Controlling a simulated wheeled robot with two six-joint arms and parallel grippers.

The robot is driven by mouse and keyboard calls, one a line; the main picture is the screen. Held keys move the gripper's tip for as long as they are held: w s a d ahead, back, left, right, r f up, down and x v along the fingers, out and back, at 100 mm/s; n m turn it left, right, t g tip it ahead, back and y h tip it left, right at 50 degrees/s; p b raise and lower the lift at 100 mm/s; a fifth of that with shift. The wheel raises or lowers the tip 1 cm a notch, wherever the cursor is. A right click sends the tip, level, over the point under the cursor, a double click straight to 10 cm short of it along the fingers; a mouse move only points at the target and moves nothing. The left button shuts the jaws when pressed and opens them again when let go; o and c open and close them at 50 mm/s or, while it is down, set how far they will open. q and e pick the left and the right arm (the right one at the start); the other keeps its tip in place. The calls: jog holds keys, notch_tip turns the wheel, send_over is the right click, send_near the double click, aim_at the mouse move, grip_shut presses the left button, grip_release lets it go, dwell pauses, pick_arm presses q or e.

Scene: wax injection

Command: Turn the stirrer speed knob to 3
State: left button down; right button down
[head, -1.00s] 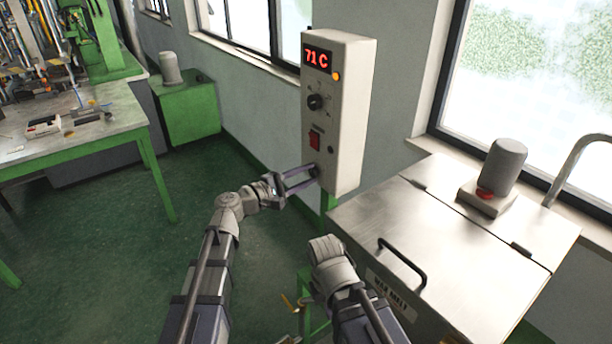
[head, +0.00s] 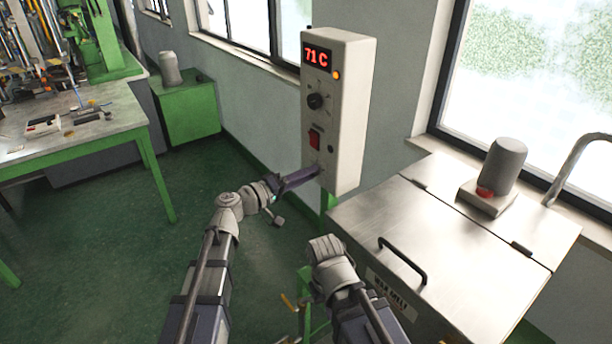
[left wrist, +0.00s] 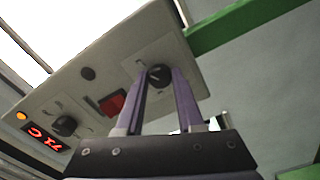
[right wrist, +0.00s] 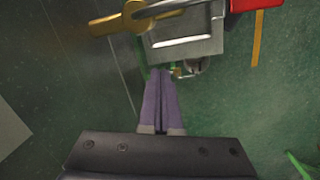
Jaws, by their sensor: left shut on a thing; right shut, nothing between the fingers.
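The cream control box (head: 345,110) on the wall has a red 71 C display (head: 318,57), an upper black knob (head: 316,101) and a red switch (head: 315,138). My left gripper (head: 317,172) reaches its lower part. In the left wrist view a lower black knob (left wrist: 160,74) sits between the fingertips, and the left gripper (left wrist: 162,78) is shut on it. Its scale marks are too small to read, and the fingers hide the knob in the head view. My right gripper (right wrist: 160,76) is shut and empty, pointing down over the green floor.
A steel wax melt tank (head: 450,220) with a lid handle (head: 403,262) and a grey motor (head: 503,165) stands right of the box. In the right wrist view a brass valve lever (right wrist: 150,14) is close beyond the right fingertips. A workbench (head: 70,130) stands at left.

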pick_arm(q)
jog(key=shift+f+m, duration=0.1)
jog(key=shift+m, duration=0.5)
jog(key=c, duration=0.5)
grip_release()
jog(key=shift+c, duration=0.2)
jog(key=v, duration=0.8)
jog(key=shift+d, duration=0.1)
